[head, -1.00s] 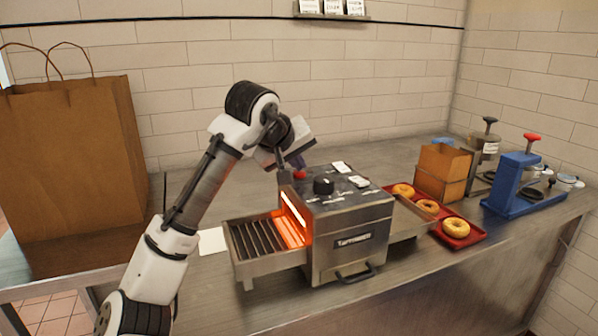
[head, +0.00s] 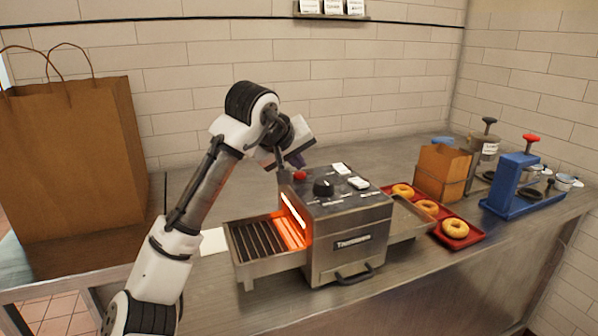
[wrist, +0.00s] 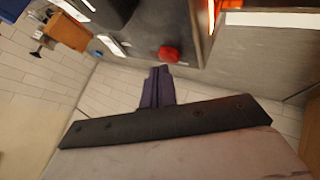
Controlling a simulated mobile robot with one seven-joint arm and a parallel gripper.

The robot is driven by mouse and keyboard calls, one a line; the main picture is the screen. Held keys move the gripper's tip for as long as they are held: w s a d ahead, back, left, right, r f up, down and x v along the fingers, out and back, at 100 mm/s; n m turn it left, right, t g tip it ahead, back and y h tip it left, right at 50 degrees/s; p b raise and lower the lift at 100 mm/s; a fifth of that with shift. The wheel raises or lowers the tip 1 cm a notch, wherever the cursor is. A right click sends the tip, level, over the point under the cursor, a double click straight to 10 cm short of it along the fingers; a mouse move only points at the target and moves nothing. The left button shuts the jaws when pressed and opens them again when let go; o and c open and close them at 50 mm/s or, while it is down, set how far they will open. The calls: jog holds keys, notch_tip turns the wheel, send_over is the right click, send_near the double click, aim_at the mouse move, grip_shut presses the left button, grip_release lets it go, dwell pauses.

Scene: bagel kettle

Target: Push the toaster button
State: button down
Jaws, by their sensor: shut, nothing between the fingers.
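The steel toaster (head: 350,265) stands on the counter with an orange glow at its left opening. Its red button (head: 300,175) is on the top at the back left, and a black knob (head: 323,187) is beside it. In the wrist view the red button (wrist: 169,54) shows just beyond my fingertips. My gripper (head: 298,163) is over the toaster's back left corner, close to the button. Its dark fingers (wrist: 158,70) are together and empty. I cannot tell whether they touch the button.
A wire rack tray (head: 262,248) sticks out of the toaster's left side. Right of it are a red tray (head: 474,236) with bagels, a brown box (head: 441,170) and a blue press (head: 520,185). A large paper bag (head: 70,160) stands at the left.

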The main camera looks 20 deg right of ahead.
aim_at(297, 176)
jog(key=shift+r+p, duration=2.95)
jog(key=shift+r, duration=0.15)
jog(key=shift+f, duration=0.1)
